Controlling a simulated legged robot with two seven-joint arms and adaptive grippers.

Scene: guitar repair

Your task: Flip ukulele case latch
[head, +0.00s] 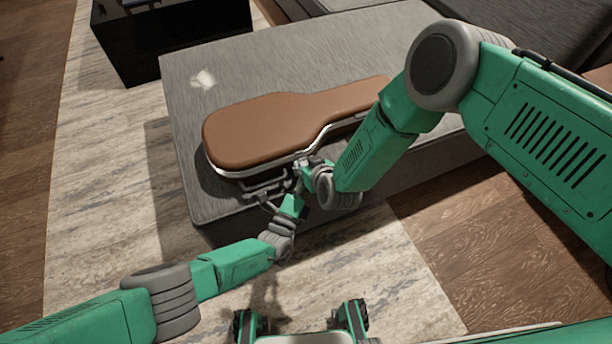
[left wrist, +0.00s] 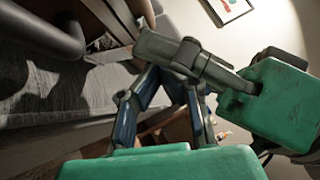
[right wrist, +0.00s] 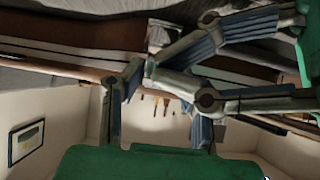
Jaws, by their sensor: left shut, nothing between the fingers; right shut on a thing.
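The brown ukulele case (head: 270,128) lies closed on the grey block, with a silvery rim along its side. A handle (head: 266,186) shows on its near side. My right gripper (head: 303,166) is at the near rim, shut on what looks like the latch; the latch itself is mostly hidden. Its fingers also show in the right wrist view (right wrist: 155,85). My left gripper (head: 297,186) is shut and empty just below the right one, near the handle. Its fingers show in the left wrist view (left wrist: 165,95), where the right gripper (left wrist: 165,50) crosses close in front.
The grey upholstered block (head: 185,85) carries the case, with free room at its far left around a pale patch (head: 203,79). A black box (head: 170,35) stands behind it. My two grippers are crowded close together at the case's near edge.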

